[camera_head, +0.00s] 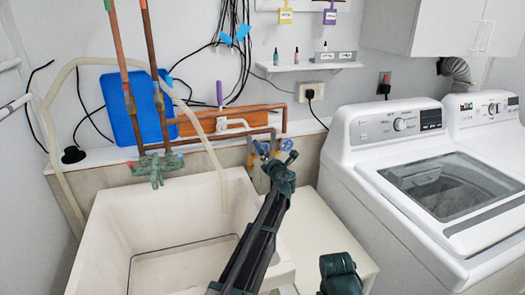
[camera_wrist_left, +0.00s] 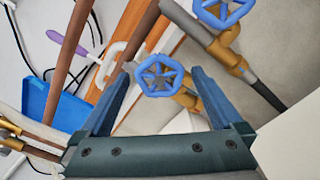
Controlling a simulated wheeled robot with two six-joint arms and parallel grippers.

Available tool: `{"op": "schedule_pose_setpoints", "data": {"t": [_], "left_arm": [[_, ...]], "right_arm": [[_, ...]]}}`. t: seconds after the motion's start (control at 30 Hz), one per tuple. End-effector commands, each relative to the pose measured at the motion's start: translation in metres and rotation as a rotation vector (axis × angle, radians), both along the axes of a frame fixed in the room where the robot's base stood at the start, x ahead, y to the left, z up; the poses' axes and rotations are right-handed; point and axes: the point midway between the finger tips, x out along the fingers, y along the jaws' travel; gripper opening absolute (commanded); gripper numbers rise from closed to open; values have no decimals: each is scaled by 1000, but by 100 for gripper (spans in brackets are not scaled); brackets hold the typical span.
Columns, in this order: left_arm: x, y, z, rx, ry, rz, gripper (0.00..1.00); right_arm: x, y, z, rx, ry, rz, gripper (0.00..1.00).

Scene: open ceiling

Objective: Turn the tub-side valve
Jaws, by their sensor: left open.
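Two blue valve wheels sit on brass-coloured fittings at the wall beside the tub. The tub-side valve (camera_head: 260,148) is the left one; in the left wrist view its spoked wheel (camera_wrist_left: 160,76) shows between my fingers. The other valve (camera_head: 287,144) is to its right and also shows at the top of the left wrist view (camera_wrist_left: 222,9). My left gripper (camera_head: 280,158) is open, with one finger on each side of the tub-side wheel. I cannot tell whether the fingers touch it.
The utility tub (camera_head: 140,215) is below left, with a pale hose (camera_head: 205,140) hanging over it. Copper pipes and a green faucet (camera_head: 155,168) are at its back. A white washer (camera_head: 385,130) stands close on the right. A blue board (camera_head: 135,108) leans on the wall.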

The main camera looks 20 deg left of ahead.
Motion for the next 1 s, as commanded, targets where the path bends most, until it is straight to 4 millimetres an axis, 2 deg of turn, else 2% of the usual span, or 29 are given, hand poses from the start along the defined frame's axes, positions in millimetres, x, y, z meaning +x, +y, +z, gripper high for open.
{"op": "schedule_pose_setpoints", "data": {"t": [0.17, 0.5, 0.57, 0.9, 0.97, 1.0], "left_arm": [[12, 7, 0, 0, 0, 0, 100], [13, 9, 0, 0, 0, 0, 100], [13, 9, 0, 0, 0, 0, 91], [13, 9, 0, 0, 0, 0, 30], [13, 9, 0, 0, 0, 0, 19], [13, 9, 0, 0, 0, 0, 19]], "right_arm": [[0, 0, 0, 0, 0, 0, 0], [0, 0, 0, 0, 0, 0, 0], [0, 0, 0, 0, 0, 0, 0], [0, 0, 0, 0, 0, 0, 0], [0, 0, 0, 0, 0, 0, 0], [0, 0, 0, 0, 0, 0, 0]]}}
